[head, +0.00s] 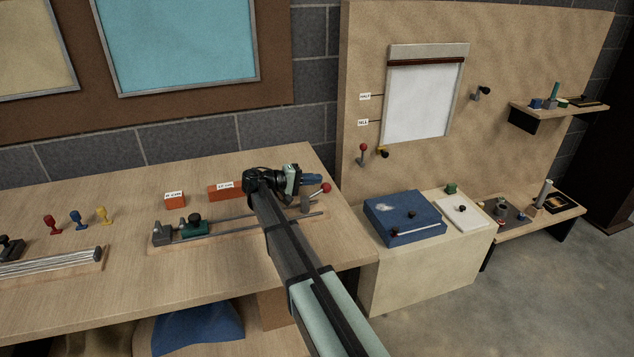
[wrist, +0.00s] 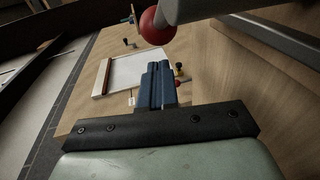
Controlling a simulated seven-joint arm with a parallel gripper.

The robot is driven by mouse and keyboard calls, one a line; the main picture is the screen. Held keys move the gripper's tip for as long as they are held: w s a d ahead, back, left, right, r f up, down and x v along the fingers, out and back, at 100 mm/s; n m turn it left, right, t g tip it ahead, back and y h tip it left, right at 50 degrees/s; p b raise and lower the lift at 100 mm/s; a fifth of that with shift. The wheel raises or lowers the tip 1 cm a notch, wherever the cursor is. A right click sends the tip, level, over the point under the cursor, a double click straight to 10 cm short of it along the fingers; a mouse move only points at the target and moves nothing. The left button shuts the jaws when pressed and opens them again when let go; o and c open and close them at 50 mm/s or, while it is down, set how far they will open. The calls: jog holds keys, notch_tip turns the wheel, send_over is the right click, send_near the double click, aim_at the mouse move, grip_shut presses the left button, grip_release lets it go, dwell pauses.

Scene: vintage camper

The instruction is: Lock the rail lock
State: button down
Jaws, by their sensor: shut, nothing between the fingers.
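A twin-rod rail (head: 240,229) lies on a wooden base on the workbench. A green carriage (head: 194,228) with a dark knob sits near its left end. A lever with a red ball knob (head: 326,188) stands at the right end and leans up to the right; I take it to be the rail lock. In the wrist view the red ball (wrist: 152,26) is at the top, just beyond the fingertips. My gripper (head: 315,181) is shut and empty, close to the left of the ball. The wrist view shows its blue fingers (wrist: 158,68) together. I cannot tell whether they touch the lever.
Two orange blocks (head: 175,201) with labels stand behind the rail. Several coloured stamps (head: 76,219) stand at the left. A blue box (head: 403,217) sits on a lower cabinet to the right. My arm hides the middle right of the rail.

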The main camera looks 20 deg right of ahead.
jog(key=w+a, duration=0.2)
jog(key=w, duration=0.1)
jog(key=w+a+r, duration=0.1)
jog(key=w+a, duration=0.1)
jog(key=w, duration=0.1)
jog(key=w+a+r, duration=0.1)
jog(key=w+a, duration=0.2)
jog(key=shift+w+r, duration=0.2)
jog(key=shift+w, duration=0.15)
jog(key=shift+w, duration=0.1)
